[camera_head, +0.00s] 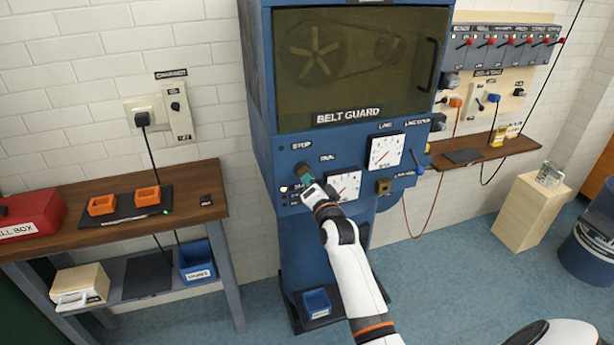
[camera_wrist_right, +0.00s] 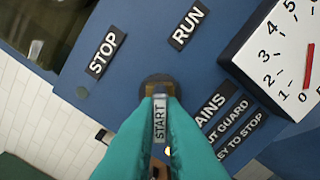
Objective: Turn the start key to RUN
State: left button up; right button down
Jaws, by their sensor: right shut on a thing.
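The start key, with a tag reading START (camera_wrist_right: 159,118), is on the front of a blue cabinet (camera_head: 283,145). My right gripper (camera_head: 306,180) is at the key, and its teal fingers (camera_wrist_right: 158,108) are shut on it in the right wrist view. A dark round key switch (camera_wrist_right: 158,80) shows just past the fingertips. In the right wrist view the STOP label (camera_wrist_right: 105,52) is up and left of the key and the RUN label (camera_wrist_right: 187,25) is up and right. The fingers hide much of the key, so its exact angle is hard to tell. My left gripper is out of view.
White gauges (camera_head: 385,152) sit right of the key, close to my right wrist. Above is the belt guard (camera_head: 347,65). A wooden bench (camera_head: 100,241) with orange trays stands left. A wall shelf (camera_head: 490,153) is at right. Floor between cabinet and wooden block (camera_head: 530,215) is clear.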

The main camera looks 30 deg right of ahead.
jog(key=m+p, duration=0.1)
jog(key=m, duration=0.4)
jog(key=c, duration=1.5)
grip_release()
jog(key=shift+o, duration=0.2)
jog(key=b+v, duration=0.2)
jog(key=v, duration=1)
